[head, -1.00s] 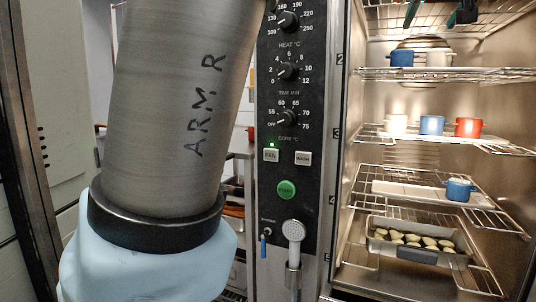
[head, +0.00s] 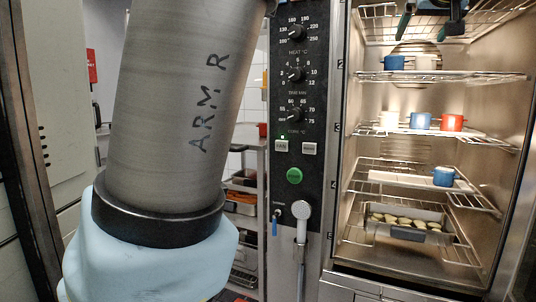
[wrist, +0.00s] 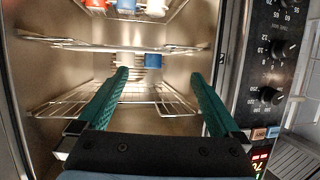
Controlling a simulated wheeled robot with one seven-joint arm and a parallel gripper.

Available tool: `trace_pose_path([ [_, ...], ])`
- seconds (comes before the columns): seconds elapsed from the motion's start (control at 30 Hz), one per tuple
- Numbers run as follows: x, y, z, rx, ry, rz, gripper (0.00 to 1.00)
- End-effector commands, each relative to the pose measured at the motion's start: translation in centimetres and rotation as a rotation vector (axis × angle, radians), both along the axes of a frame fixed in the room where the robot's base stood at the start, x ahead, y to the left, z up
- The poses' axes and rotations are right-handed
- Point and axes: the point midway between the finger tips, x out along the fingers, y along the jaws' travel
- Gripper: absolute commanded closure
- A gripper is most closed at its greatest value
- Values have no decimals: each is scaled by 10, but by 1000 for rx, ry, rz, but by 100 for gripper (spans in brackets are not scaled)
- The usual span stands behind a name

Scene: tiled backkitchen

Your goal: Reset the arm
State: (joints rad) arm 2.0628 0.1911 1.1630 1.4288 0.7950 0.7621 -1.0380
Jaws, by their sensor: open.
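My gripper (head: 430,22) shows at the top right of the head view, in front of the upper part of the open oven (head: 340,100). In the wrist view its two green fingers (wrist: 160,78) are spread apart, with nothing between them. They point toward the oven's inside. My arm fills the left of the head view and hides what lies behind it. The wrist view appears upside down compared with the head view.
A blue mug (head: 394,63) and a white mug (head: 425,62) stand on the upper rack. White, blue and red mugs (head: 452,123) stand on the rack below. Lower are a blue mug (head: 444,177) on a white tray and a pan of food (head: 392,232). The control panel (head: 297,150) adjoins the opening.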

Motion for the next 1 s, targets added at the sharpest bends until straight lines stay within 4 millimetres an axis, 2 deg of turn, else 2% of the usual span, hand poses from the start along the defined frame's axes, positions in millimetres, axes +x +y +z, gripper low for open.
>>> trace_pose_path([
  [0.27, 28, 24, -46, 65, 78, 25, 0],
  [0.47, 53, 56, -98, 130, 171, 46, 0],
  [0.57, 66, 82, -135, 170, 240, 63, 0],
  [0.73, 80, 139, -207, 233, 388, 85, 0],
  [0.87, 80, 183, -258, 264, 496, 97, 0],
  [1.0, 68, 230, -307, 278, 610, 108, 0],
])
